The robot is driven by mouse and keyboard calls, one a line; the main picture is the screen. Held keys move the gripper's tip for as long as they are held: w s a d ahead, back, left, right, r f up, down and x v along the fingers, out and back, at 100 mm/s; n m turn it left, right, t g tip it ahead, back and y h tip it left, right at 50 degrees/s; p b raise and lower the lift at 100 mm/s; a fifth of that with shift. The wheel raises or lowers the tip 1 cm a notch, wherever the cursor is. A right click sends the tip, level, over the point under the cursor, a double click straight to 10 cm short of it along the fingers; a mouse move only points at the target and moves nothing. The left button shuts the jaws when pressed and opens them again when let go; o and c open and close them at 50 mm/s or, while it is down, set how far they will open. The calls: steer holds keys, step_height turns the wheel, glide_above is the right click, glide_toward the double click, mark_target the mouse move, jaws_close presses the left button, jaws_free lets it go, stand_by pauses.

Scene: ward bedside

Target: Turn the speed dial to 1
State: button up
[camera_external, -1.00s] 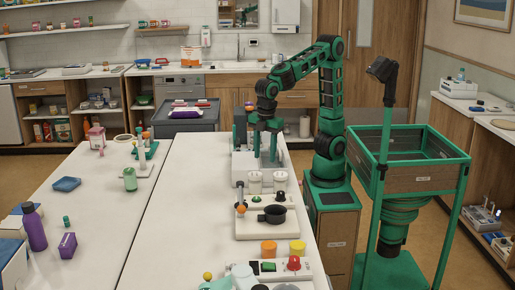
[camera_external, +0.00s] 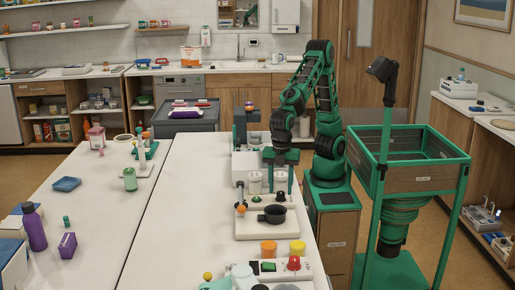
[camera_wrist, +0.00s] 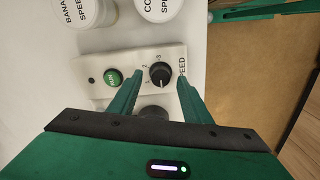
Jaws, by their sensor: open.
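The speed dial (camera_wrist: 161,75) is a black round knob on a white panel (camera_wrist: 95,62), with the marks 1, 2 and 3 around its left and upper side and the word SPEED to its right. A pale pointer line shows on it, but I cannot tell surely which mark it faces. My gripper (camera_wrist: 160,77) is open, with one green finger on each side of the dial. I cannot tell whether the fingers touch it. In the external view my gripper (camera_external: 281,183) is low over the panel's back right part.
A green button (camera_wrist: 113,78) sits left of the dial. White lidded jars (camera_external: 255,183) stand behind the panel. Orange and yellow jars (camera_external: 268,247) stand nearer. The white table's middle is clear.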

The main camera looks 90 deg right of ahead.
steer(key=shift+f, duration=0.9)
steer(key=c, duration=1)
steer(key=shift+c, duration=0.2)
steer(key=shift+w+m, duration=0.1)
steer(key=shift+m, duration=0.2)
steer(key=m, duration=1.1)
steer(key=shift+w+r, duration=0.1)
steer(key=shift+m, duration=0.3)
